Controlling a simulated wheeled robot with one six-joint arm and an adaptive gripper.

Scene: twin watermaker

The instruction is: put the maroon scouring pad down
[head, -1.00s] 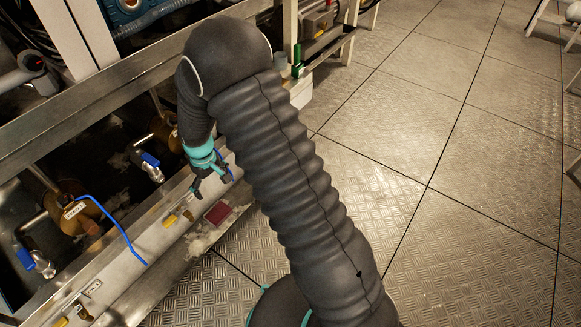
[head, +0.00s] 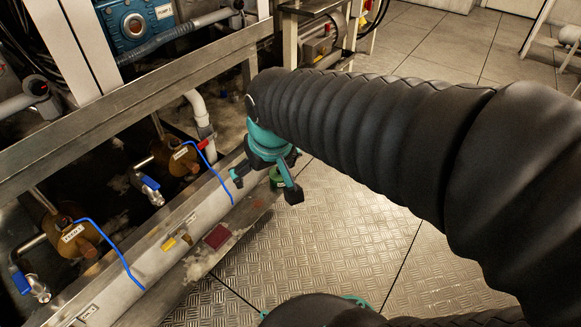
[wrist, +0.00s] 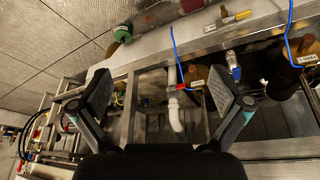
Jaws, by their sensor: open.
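The maroon scouring pad (head: 217,236) lies flat on the grey ledge beside the pale pipe in the head view. In the wrist view a small part of the pad (wrist: 191,5) shows at the top edge. My gripper (head: 265,185) is open and empty, up and to the right of the pad and apart from it. In the wrist view my gripper's (wrist: 166,103) two fingers are spread wide with nothing between them.
A yellow-handled valve (head: 168,243) sits left of the pad. Blue hoses (head: 112,254) run over the frame rail. The metal floor (head: 330,235) at the right is clear.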

